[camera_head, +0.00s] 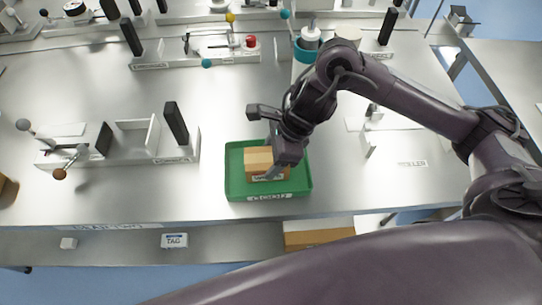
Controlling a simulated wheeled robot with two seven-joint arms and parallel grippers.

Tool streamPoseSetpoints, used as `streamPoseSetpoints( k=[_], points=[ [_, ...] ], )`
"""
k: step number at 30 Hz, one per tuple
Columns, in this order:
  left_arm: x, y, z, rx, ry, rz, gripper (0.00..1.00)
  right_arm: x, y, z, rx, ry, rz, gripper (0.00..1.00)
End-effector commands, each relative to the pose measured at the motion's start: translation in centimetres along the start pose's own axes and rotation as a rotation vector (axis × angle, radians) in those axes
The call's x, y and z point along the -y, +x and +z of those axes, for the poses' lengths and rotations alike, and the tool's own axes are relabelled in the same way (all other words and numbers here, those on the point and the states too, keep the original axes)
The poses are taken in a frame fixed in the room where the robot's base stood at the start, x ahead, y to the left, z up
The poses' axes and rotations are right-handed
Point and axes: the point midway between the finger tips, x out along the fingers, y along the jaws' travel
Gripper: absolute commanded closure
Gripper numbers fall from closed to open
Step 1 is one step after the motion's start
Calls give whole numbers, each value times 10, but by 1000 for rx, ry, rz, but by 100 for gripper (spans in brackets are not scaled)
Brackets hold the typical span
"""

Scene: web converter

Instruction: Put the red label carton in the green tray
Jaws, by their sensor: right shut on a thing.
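The green tray (236,183) lies on the steel table near its front edge. A tan carton (258,155) with a lighter band and a small label is inside the tray, low against its floor. I cannot make out any red on its label. My right gripper (273,157) reaches down into the tray and is shut on the carton, covering its right part. Whether the carton rests on the tray floor is hard to tell. My left gripper is out of view.
A metal fixture (123,158) with black uprights stands left of the tray. A teal-collared cylinder (307,44) stands behind it. A lower shelf holds a white TAG block (174,241) and another brown box (318,236). Bare table lies between fixture and tray.

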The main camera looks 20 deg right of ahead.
Motion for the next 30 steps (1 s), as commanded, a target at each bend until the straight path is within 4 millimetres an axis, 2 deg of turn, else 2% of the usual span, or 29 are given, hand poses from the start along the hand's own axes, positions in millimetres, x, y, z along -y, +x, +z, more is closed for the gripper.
streamPoseSetpoints(
  k=[12, 13, 18, 26, 30],
  points=[
    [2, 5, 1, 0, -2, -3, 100, 0, 5, -2, 1, -1, -2, 66],
    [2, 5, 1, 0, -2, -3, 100, 0, 5, -2, 0, 0, -1, 40],
    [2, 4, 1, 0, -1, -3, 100, 0, 4, -2, 0, 0, -1, 19],
    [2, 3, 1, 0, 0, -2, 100, 0, 3, -1, 0, 0, -1, 19],
    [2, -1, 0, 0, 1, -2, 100, 1, -4, 0, 0, -1, -4, 19]
  ],
)
